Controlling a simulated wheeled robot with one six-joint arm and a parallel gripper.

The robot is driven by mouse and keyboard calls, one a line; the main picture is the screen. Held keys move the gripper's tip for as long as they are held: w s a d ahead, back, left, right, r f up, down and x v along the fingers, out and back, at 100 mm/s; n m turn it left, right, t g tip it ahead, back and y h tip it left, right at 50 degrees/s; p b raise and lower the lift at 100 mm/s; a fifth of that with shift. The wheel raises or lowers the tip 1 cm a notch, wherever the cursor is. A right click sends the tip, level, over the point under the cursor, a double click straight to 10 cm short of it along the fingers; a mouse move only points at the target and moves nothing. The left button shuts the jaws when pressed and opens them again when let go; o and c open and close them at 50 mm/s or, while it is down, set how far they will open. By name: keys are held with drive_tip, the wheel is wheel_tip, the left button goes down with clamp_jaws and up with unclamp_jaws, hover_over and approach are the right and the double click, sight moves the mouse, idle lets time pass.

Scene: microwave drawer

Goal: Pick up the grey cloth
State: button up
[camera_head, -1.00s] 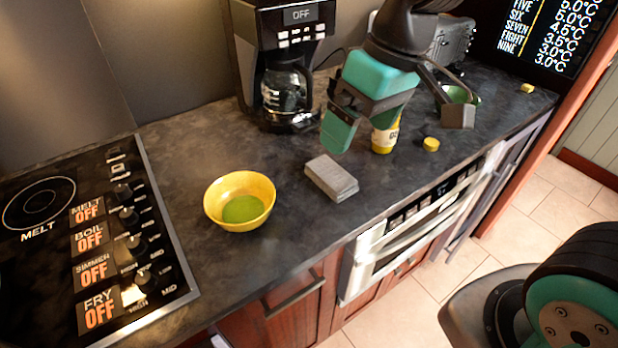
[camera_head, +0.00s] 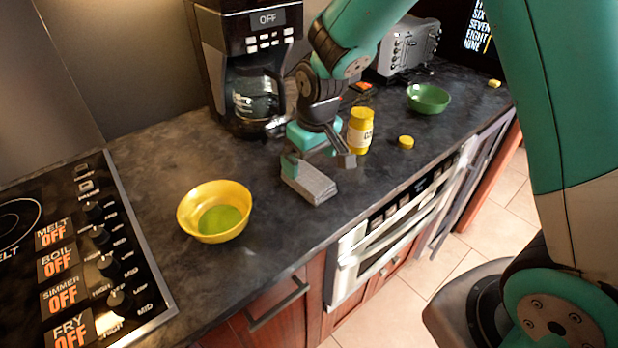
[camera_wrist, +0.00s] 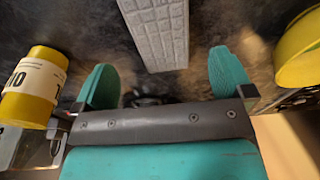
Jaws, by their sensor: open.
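The grey cloth (camera_head: 309,184) is a folded, flat rectangular block on the dark counter, right of the yellow bowl. In the wrist view the cloth (camera_wrist: 158,30) shows a quilted grey surface between and ahead of the fingers. My gripper (camera_head: 318,163) is over the cloth's far end, pointing down, with its fingers spread. In the wrist view my gripper (camera_wrist: 160,85) is open and empty, one teal finger to each side of the cloth's line. I cannot tell how high the fingertips are above the counter.
A yellow bowl (camera_head: 236,228) with something green inside stands to the left. A yellow jar (camera_head: 360,132) stands close behind my gripper, with a yellow lid (camera_head: 406,142) beside it. A coffee maker (camera_head: 222,75) and a green bowl (camera_head: 428,97) are farther back.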

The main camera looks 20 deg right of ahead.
sight(308, 175)
drive_tip(key=shift+w+a+f+p, duration=0.1)
drive_tip(key=shift+f+p, duration=0.25)
drive_tip(key=shift+f, duration=1.05)
drive_tip(key=shift+w+a+f+p, duration=0.1)
drive_tip(key=shift+f+p, duration=0.25)
drive_tip(key=shift+f, duration=1)
drive_tip(key=c, duration=1)
drive_tip(key=shift+r, duration=0.1)
wheel_tip(308, 175, up, 20)
drive_tip(key=b, duration=0.1)
drive_tip(key=shift+b, duration=0.4)
